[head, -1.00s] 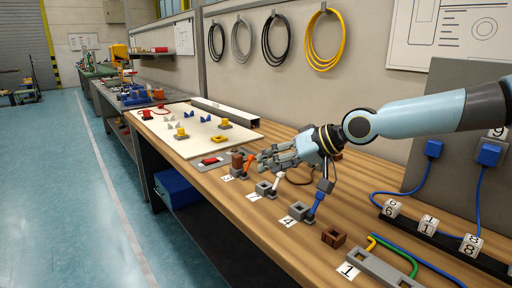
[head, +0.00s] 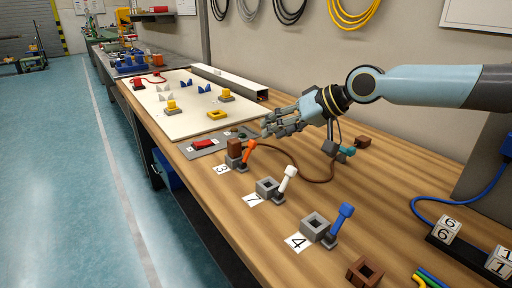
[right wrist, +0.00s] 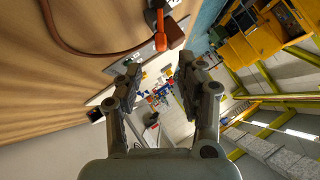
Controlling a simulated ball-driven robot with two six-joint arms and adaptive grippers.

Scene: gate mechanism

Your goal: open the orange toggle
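The orange toggle (head: 249,151) stands tilted on its dark base by the label 3 (head: 222,169), with its tip up and to the right. It also shows at the top of the right wrist view (right wrist: 160,41), outside the space between the fingers. My right gripper (head: 268,131) is just behind and above the toggle in the head view, apart from it as far as I can see. Its two fingers are spread with nothing between them in the right wrist view (right wrist: 155,82). My left gripper is out of view.
A brown block (head: 234,147) sits in a grey holder close beside the toggle. A white toggle (head: 289,175) and a blue toggle (head: 342,217) stand nearer. A brown cable (head: 300,176) curves over the table behind them. A red block (head: 203,144) lies on a grey plate to the left.

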